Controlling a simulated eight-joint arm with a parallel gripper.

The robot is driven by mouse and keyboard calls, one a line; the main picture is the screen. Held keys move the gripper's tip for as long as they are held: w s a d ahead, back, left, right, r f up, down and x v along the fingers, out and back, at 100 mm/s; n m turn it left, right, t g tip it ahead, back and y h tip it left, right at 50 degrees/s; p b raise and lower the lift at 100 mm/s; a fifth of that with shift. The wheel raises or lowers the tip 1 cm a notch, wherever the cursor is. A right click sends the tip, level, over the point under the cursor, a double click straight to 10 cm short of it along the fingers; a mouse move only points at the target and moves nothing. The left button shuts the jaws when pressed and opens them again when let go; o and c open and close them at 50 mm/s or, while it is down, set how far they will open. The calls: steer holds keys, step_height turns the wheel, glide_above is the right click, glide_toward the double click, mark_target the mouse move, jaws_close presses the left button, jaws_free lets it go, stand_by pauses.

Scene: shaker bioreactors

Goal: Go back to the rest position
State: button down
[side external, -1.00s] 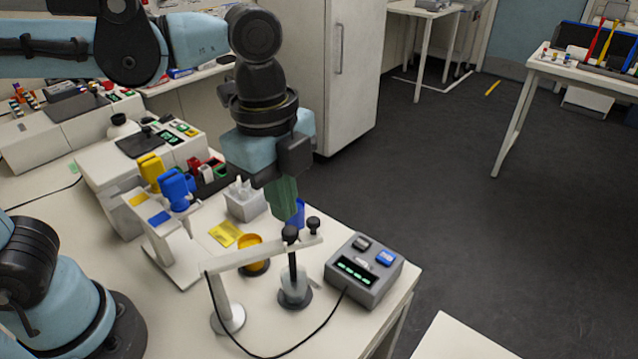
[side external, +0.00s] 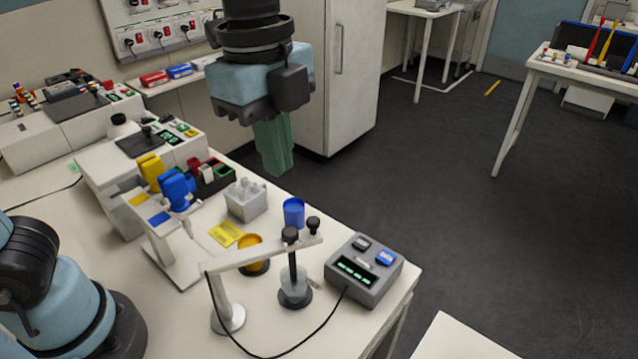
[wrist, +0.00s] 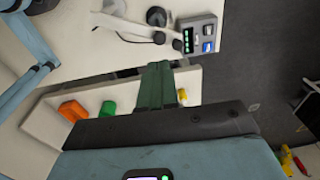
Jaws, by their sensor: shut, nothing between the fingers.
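My gripper (side external: 278,172) has green fingers that are closed together with nothing between them. In the side external view it hangs pointing down, above the bench and clear of everything on it. In the wrist view my gripper (wrist: 160,65) shows its closed green fingers. Below it in the side external view stand a blue cup (side external: 294,213) and a white tub (side external: 246,203). No rest position is marked in these frames.
A stand with a white arm (side external: 265,252) and a grey box with buttons (side external: 365,272) stand near the bench's front. Yellow (side external: 151,170) and blue (side external: 176,187) pipette-like tools stand left. A white cabinet (side external: 345,75) rises behind. Air around the gripper looks free.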

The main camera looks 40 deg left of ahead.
step_height(320, 180, up, 7)
steer(key=shift+s+a, duration=0.15)
steer(key=shift+a, duration=0.1)
steer(key=shift+r, duration=0.1)
steer(key=c, duration=1.8)
jaws_free()
steer(key=shift+o, duration=1.2)
steer(key=shift+d, duration=0.15)
steer(key=o, duration=0.5)
steer(key=shift+w+d+y, duration=0.3)
steer(key=shift+w+d, duration=0.2)
steer(key=shift+o, duration=1.1)
steer(key=shift+d+g, duration=0.1)
steer(key=shift+g, duration=0.2)
steer(key=shift+o, duration=1.1)
steer(key=shift+f, duration=0.2)
steer(key=o, duration=0.6)
step_height(320, 180, down, 8)
steer(key=shift+f, duration=0.75)
